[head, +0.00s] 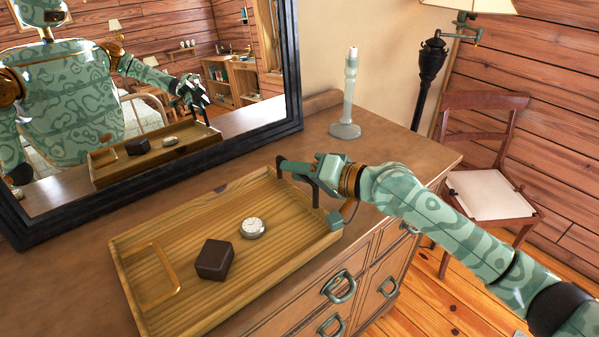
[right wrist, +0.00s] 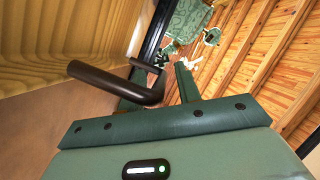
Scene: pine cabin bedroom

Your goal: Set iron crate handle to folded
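A wooden crate (head: 200,200), shallow like a tray, lies on the dresser. Its left end has a brass-coloured handle (head: 172,268) lying low. The dark iron handle (right wrist: 112,80) is at the crate's right end and appears raised; in the head view my gripper partly hides it. My right gripper (head: 300,172) is at this handle, above the crate's right end. In the right wrist view, the handle's bent bar crosses close in front of the fingers. Whether they grip it is unclear. My left gripper is not in view.
A candlestick (head: 347,100) stands behind the crate. A black-framed mirror (head: 293,75) stands behind to the left. A chair (head: 490,190) is at the right.

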